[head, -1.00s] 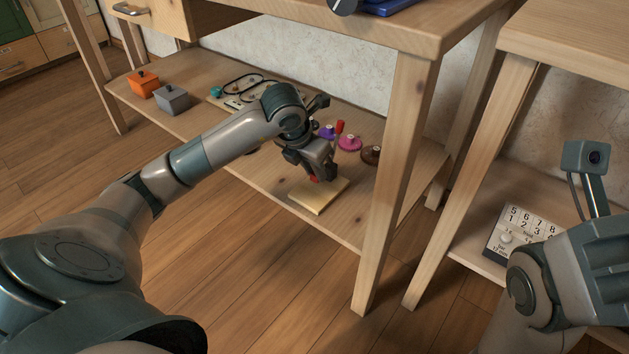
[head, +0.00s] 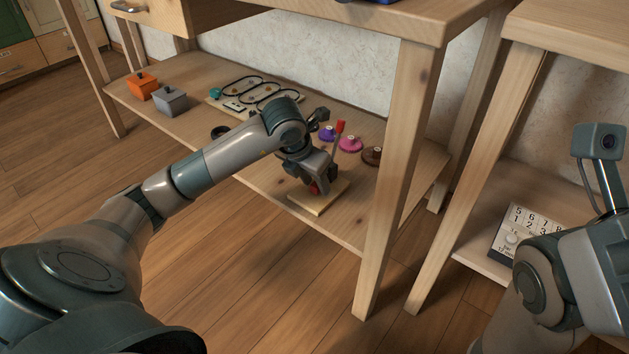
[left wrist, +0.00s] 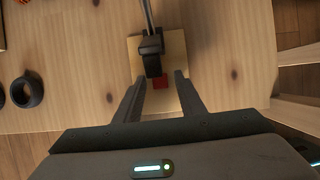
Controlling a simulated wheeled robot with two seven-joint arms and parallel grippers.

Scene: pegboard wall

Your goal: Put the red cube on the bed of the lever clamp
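The lever clamp has a pale wooden base (head: 306,202), a red-tipped lever (head: 339,128) and a black clamping part, which shows in the left wrist view (left wrist: 151,52). The red cube (left wrist: 160,81) sits at the base beside the black part, partly covered by it; it also shows in the head view (head: 315,187). My left gripper (left wrist: 162,78) points down at the base, its two fingers spread on either side of the cube with visible gaps. Whether the cube rests fully on the bed is hard to tell. My right gripper's fingers are out of view; only its arm shows.
Purple (head: 327,133), pink (head: 350,143) and brown (head: 372,155) round pieces stand behind the clamp. A table leg (head: 398,170) rises close on the right, and the tabletop (head: 370,20) overhangs the shelf.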

